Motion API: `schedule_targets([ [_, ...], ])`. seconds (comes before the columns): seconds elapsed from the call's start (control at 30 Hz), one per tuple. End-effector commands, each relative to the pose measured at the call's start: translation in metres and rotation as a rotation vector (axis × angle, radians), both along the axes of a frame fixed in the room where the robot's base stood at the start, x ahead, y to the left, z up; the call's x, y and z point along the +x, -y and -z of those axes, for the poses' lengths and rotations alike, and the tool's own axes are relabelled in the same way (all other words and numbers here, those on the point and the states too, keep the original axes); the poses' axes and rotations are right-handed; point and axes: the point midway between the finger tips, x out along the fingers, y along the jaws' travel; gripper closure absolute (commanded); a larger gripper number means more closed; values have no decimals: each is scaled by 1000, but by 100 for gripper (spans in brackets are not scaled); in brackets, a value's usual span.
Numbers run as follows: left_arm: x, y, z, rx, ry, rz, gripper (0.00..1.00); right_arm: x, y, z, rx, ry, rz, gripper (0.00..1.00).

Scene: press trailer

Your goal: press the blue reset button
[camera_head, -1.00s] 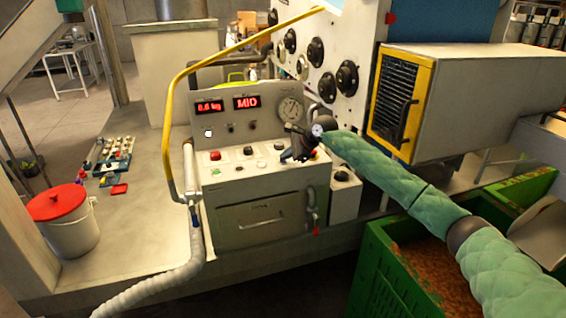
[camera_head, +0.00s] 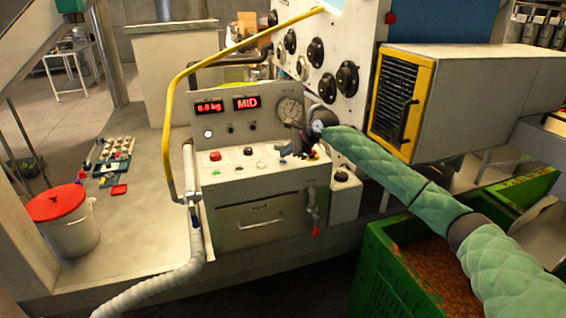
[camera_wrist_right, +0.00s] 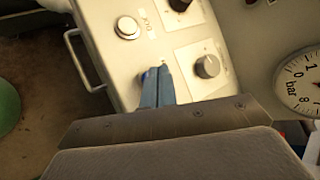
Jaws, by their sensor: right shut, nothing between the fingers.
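The control panel (camera_head: 262,170) stands in the middle of the head view, with a row of buttons and knobs on its sloped ledge. My right gripper (camera_head: 284,152) is low over the right part of that ledge. In the right wrist view its two blue-grey fingers (camera_wrist_right: 157,84) are shut together and empty, with their tips at the panel face. A small blue patch (camera_wrist_right: 146,76) shows at the tips; it may be the blue reset button, mostly hidden by the fingers. I cannot tell whether the tips touch it. My left gripper is not in view.
A silver round button (camera_wrist_right: 128,27) and a grey knob (camera_wrist_right: 208,66) lie near the fingers. A yellow rail (camera_head: 168,130) bounds the panel's left side.

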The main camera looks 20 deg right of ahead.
Motion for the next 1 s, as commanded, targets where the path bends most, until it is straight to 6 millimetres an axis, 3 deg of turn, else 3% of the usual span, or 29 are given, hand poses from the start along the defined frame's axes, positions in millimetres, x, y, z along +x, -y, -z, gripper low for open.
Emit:
schedule_targets([
  [0.7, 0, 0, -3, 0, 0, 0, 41, 0, 0, -48, 0, 1, 0, 100],
  [1.0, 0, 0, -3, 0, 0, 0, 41, 0, 0, -50, 0, 0, 0, 100],
])
